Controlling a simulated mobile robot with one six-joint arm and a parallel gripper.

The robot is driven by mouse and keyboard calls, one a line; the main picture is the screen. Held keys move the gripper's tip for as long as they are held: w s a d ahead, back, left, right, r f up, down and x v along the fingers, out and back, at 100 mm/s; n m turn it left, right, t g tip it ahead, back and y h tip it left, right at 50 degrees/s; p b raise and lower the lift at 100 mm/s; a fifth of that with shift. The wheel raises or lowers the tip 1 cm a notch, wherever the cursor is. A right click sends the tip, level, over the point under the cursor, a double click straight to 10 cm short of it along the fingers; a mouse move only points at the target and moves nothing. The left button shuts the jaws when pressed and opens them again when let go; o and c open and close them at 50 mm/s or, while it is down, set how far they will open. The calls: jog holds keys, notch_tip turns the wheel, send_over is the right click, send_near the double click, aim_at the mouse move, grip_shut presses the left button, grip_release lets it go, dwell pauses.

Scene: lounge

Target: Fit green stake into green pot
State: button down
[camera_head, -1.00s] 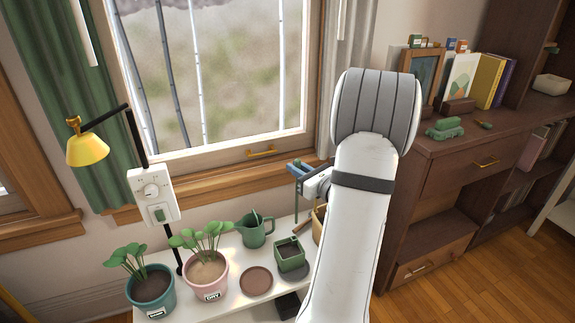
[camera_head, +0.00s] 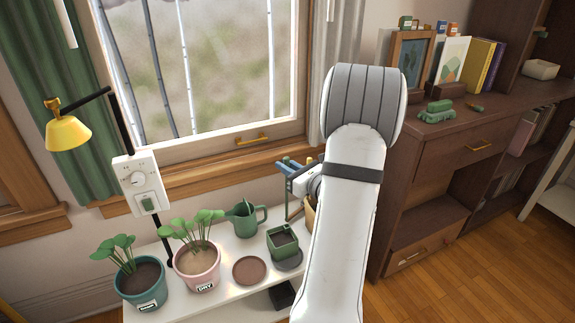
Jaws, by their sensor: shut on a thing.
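The green pot (camera_head: 283,245) is a small square planter with dark soil, standing on the white plant shelf near its right end. My gripper (camera_head: 287,166) is above and slightly right of the pot, in front of the window sill. It is shut on the thin green stake (camera_head: 287,200), which hangs upright below the blue fingers. The stake's lower end appears above the pot's back right side; the exact gap between them is hard to judge. My white arm hides part of the gripper and the shelf's right end.
On the white shelf (camera_head: 222,293) stand a green watering can (camera_head: 245,220), a brown saucer (camera_head: 249,271), a pink potted plant (camera_head: 197,267) and a teal potted plant (camera_head: 142,285). A yellow lamp (camera_head: 68,133) stands at left. A brown cabinet (camera_head: 430,190) stands at right.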

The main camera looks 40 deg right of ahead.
jog(key=shift+f+b, duration=0.45)
jog(key=shift+f, duration=0.35)
notch_tip(320, 180, down, 7)
jog(key=b, duration=0.5)
jog(key=shift+f+b, duration=0.15)
jog(key=shift+b, duration=0.2)
dwell(2.9)
jog(key=c, duration=1.3)
grip_release()
jog(key=shift+s, duration=0.15)
jog(key=shift+s+d, duration=0.15)
jog(key=shift+s, duration=1.25)
jog(key=shift+s+d, duration=0.15)
jog(key=shift+s, duration=1.25)
